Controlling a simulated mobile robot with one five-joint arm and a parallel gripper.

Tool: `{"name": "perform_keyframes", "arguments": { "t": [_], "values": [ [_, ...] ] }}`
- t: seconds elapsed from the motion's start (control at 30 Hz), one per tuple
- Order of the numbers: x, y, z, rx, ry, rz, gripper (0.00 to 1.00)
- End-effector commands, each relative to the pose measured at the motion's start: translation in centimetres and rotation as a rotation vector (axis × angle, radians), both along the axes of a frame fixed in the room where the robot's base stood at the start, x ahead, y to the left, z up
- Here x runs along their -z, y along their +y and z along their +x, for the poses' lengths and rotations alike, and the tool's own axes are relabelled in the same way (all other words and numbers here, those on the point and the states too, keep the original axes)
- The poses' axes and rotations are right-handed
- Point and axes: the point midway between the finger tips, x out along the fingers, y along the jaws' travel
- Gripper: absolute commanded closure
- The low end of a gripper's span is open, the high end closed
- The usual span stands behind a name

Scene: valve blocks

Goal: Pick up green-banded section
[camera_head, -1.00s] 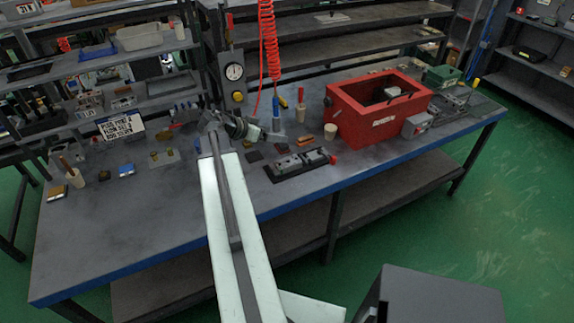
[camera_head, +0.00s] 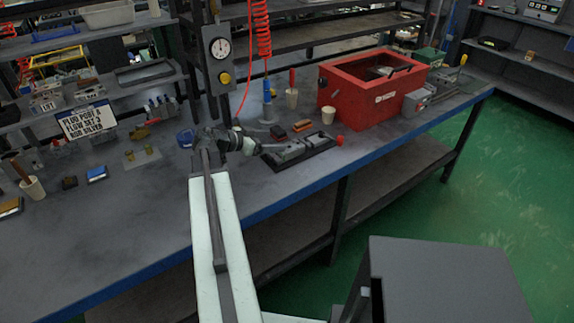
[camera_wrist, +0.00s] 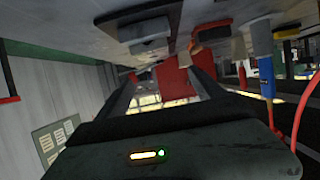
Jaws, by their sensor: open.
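My gripper (camera_head: 246,143) is at the end of my pale arm, low over the workbench, just left of a black tray (camera_head: 287,163). Grey valve blocks (camera_head: 290,151) sit in this tray. In the wrist view my gripper (camera_wrist: 165,75) shows as two dark fingers spread apart, with nothing visibly held between them. A red shape (camera_wrist: 175,82) shows beyond the fingers. I cannot make out a green band on any section; the blocks are small and partly in shadow.
A red open box (camera_head: 350,106) stands right of the tray, with a cream cup (camera_head: 328,115) before it. A blue-and-grey bottle (camera_head: 268,103) and a gauge post (camera_head: 220,62) stand behind. A lettered sign (camera_head: 86,121) is at left.

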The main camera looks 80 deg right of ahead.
Motion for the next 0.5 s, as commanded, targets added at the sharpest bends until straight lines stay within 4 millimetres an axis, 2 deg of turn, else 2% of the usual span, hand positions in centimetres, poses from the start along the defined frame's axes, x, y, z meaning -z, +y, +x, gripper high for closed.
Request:
{"name": "perform_keyframes", "arguments": {
  "t": [0.03,0.1,0.33,0.5],
  "values": [
    [2.5,0.0,-0.1,0.002,0.001,0.001,0.22],
    [3.5,0.0,-0.3,0.004,0.000,0.000,0.22],
    [3.6,-0.2,-0.7,0.009,0.000,0.000,0.22],
    [4.5,-1.4,-2.1,0.011,0.000,0.002,0.22]
  ]
}}
